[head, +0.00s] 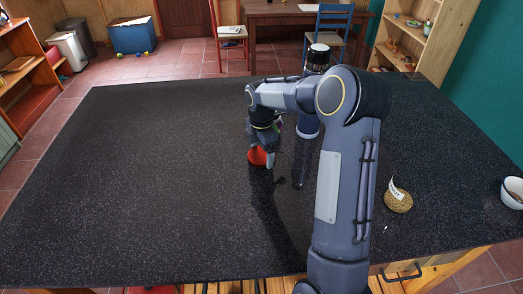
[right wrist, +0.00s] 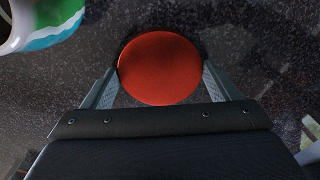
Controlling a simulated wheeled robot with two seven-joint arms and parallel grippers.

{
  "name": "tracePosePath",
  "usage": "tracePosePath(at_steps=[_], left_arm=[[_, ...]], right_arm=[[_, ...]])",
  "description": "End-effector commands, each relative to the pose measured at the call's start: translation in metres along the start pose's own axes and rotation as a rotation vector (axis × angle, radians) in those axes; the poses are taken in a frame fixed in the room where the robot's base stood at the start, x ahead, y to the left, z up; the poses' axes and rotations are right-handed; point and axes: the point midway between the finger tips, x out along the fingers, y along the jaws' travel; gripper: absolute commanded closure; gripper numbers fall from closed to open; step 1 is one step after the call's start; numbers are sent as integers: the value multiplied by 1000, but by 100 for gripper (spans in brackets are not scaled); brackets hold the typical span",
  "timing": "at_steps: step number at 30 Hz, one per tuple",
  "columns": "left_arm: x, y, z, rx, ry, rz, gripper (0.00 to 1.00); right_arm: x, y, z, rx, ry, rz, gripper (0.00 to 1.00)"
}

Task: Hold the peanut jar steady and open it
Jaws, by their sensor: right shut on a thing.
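My right gripper (head: 260,155) is low over the dark table, left of my forearm in the head view. Its fingers are shut on a round red lid-like piece (head: 257,157), which shows as a smooth red disc (right wrist: 160,68) between the fingertips in the right wrist view. I cannot tell whether it touches the table. A container with a white, green and blue side (right wrist: 45,25) stands at the upper left of the right wrist view, its mouth dark; it may be the peanut jar. My arm mostly hides it in the head view. My left gripper is not in view.
A tall dark bottle-like thing (head: 318,58) with a pale top stands behind my right arm. A round tan item with a white tag (head: 398,202) and a white bowl (head: 513,192) are on the right. The left half of the table (head: 130,180) is clear.

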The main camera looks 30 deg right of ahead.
Motion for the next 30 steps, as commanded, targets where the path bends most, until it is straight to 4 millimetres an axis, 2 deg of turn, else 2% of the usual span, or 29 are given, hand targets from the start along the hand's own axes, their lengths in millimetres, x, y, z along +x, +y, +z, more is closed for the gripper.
tracePosePath(at_steps=[3,4,8,14,18,22,30], left_arm=[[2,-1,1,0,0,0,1],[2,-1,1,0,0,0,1],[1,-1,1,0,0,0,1],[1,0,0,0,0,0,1],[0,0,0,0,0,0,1],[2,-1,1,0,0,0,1],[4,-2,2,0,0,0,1]], right_arm=[[4,0,0,0,0,0,45],[3,0,0,0,0,0,15],[3,0,0,0,0,0,0],[2,0,0,-1,0,0,0],[-7,1,0,0,0,2,0],[-29,1,0,-1,0,6,0],[-87,1,0,-1,0,4,0]])
